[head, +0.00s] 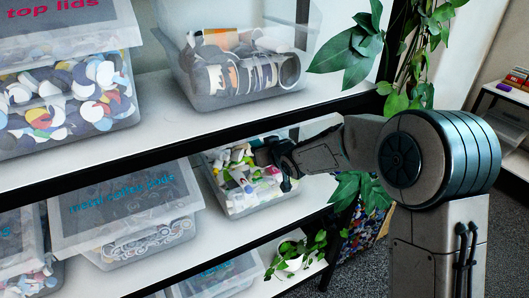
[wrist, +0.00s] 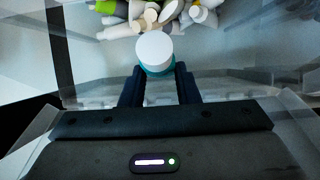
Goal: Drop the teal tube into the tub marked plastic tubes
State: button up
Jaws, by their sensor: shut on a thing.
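In the wrist view, my gripper (wrist: 158,82) is shut on the teal tube (wrist: 155,70), whose round white end faces the camera. The tube is at the near side of a clear tub (wrist: 85,76) that holds white, yellow and green tubes. In the head view, my gripper (head: 262,150) reaches in over the right part of this tub (head: 240,208) on the middle shelf. The teal tube cannot be made out there. No label on this tub is readable. I cannot tell how high the tube is above the tub's contents.
A tub marked "metal coffee pods" (head: 125,205) stands to the left on the same shelf (head: 235,238). The upper shelf (head: 170,105) runs close above my gripper and carries a lids tub (head: 70,100) and another clear tub (head: 235,85). Plant leaves (head: 350,55) hang at the right.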

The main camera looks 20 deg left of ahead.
jog(key=o, duration=0.9)
jog(key=p+v, duration=0.1)
jog(key=v, duration=1.3)
jog(key=shift+f, duration=0.1)
